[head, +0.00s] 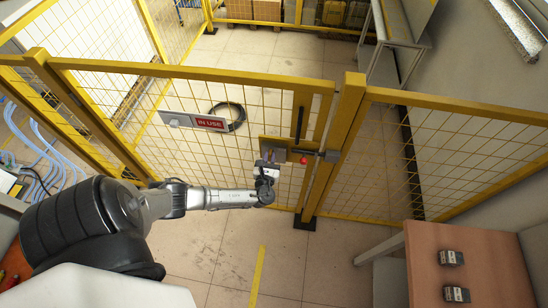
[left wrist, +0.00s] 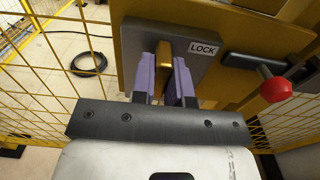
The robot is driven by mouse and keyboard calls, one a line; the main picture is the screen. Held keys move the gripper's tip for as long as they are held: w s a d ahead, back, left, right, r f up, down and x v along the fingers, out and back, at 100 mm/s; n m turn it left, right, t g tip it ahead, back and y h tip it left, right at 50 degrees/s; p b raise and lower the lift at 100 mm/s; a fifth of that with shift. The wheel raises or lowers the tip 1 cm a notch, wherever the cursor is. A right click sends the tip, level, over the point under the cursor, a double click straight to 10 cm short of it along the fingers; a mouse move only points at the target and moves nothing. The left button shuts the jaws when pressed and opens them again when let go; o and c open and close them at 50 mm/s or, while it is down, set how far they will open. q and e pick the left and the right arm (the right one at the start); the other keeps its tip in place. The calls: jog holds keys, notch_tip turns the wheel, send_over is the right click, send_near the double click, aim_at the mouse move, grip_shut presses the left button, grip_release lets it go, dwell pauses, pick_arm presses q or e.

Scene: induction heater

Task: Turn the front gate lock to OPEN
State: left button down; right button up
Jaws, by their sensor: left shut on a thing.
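The front gate (head: 190,100) is a yellow frame with wire mesh and stands shut against its post (head: 335,140). Its lock is a grey plate (left wrist: 205,28) on a yellow mounting plate, with a brass-coloured knob (left wrist: 166,58) and a white label reading LOCK (left wrist: 203,48) to the right of the knob. My left gripper (left wrist: 168,75) is shut on the knob, one purple finger on each side. In the head view my left gripper (head: 268,168) covers most of the lock. The word OPEN is not visible. My right gripper is not in view.
A dark latch bar with a red ball knob (left wrist: 274,86) sits right of the lock. An IN USE sign (head: 210,123) hangs on the gate. A coiled black cable (head: 228,117) lies on the floor behind it. A brown table (head: 440,230) stands at lower right.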

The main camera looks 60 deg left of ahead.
pick_arm(q)
jog(key=c, duration=1.1)
grip_release()
jog(key=shift+s+d, duration=0.25)
jog(key=shift+d, duration=0.05)
jog(key=v, duration=1.3)
jog(key=shift+b, duration=0.35)
